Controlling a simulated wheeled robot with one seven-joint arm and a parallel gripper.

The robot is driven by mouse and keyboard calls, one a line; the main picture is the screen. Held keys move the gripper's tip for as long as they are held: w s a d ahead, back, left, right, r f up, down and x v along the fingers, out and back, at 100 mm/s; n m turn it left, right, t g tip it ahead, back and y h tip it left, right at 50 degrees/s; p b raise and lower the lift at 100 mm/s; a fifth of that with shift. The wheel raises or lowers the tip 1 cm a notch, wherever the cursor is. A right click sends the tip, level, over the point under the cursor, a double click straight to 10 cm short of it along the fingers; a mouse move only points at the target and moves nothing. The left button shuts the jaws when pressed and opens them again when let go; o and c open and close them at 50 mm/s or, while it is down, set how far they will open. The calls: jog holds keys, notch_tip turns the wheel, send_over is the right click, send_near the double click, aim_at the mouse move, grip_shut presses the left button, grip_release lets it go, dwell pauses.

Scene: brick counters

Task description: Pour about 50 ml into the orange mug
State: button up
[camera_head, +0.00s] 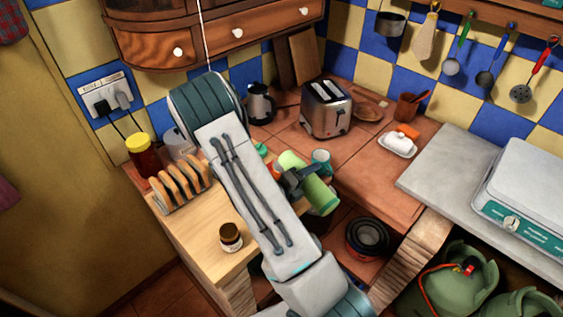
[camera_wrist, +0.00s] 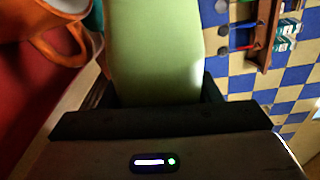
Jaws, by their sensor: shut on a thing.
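A light green cylindrical container (camera_head: 321,197) is held tilted by my gripper (camera_head: 299,182), which is shut around its middle. In the wrist view the green container (camera_wrist: 155,50) stands out between the dark fingers (camera_wrist: 157,98) and runs past the top edge. Its mouth and any liquid are not visible. An orange mug (camera_wrist: 35,33) shows at the upper left of the wrist view, beside the container, only partly in frame. No stream is visible.
A teal mug (camera_head: 322,158) stands just behind the container. A toast rack (camera_head: 180,188), a small dark-lidded jar (camera_head: 230,238) and a red jar (camera_head: 143,158) are left of my arm. A toaster (camera_head: 326,108) and kettle (camera_head: 260,104) stand behind. The counter at right of the mug is fairly clear.

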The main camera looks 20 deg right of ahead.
jog(key=shift+w+r+n+p, duration=0.15)
jog(key=shift+r+n+p, duration=0.65)
jog(key=shift+p, duration=0.65)
jog(key=shift+s, duration=0.4)
dwell(0.6)
jog(key=shift+r+n, duration=0.25)
jog(key=shift+n, duration=0.05)
dwell(1.0)
dwell(0.3)
